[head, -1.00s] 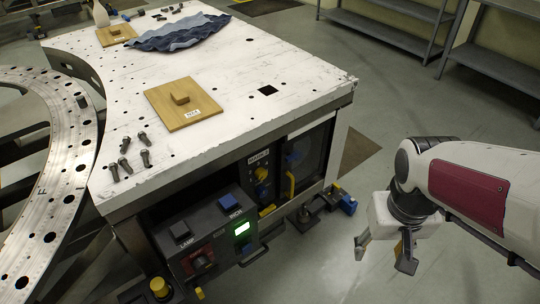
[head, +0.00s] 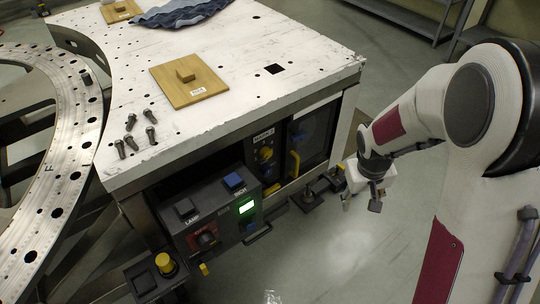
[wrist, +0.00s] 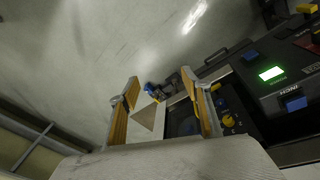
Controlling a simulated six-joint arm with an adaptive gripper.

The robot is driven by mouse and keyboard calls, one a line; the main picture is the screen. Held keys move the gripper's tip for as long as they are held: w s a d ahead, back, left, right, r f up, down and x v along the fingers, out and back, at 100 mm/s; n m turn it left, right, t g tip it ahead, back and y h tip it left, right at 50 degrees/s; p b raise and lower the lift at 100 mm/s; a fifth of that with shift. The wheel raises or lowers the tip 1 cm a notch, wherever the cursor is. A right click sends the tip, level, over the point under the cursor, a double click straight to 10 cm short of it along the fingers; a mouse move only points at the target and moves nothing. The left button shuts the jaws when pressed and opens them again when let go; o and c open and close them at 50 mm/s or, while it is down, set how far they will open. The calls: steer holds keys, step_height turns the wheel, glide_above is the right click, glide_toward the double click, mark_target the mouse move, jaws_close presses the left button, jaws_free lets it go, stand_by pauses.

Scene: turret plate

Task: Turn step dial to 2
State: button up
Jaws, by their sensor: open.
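A yellow dial (head: 265,153) with small marks around it sits on a dark upright panel under the white table top. It also shows in the wrist view (wrist: 228,117), just right of the right finger. I cannot read which mark it points at. My gripper (head: 361,202) is open and empty, right of the panel and apart from it. In the wrist view its two fingers (wrist: 160,92) stand wide apart with floor and part of the cabinet beyond them.
A control box (head: 215,215) with a lit green display, blue and black buttons and a red-backed knob juts out left of the dial. A yellow handle (head: 294,163) is right of the dial. A yellow button (head: 164,262) stands low at left. Open floor lies at front right.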

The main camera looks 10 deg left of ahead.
steer(key=w+a+f+n+t+y, duration=0.15)
steer(key=w+a+f, duration=0.25)
steer(key=w+f, duration=0.9)
steer(key=n+t+y, duration=0.5)
steer(key=t+y, duration=0.2)
steer(key=y, duration=0.2)
glide_toward(268, 154)
steer(key=w, duration=0.1)
steer(key=shift+a+f+g, duration=0.15)
steer(key=shift+a+g, duration=0.05)
steer(key=shift+g, duration=0.05)
steer(key=shift+w+a, duration=0.1)
steer(key=shift+w, duration=0.05)
steer(key=shift+x, duration=3.75)
steer(key=shift+f, duration=0.1)
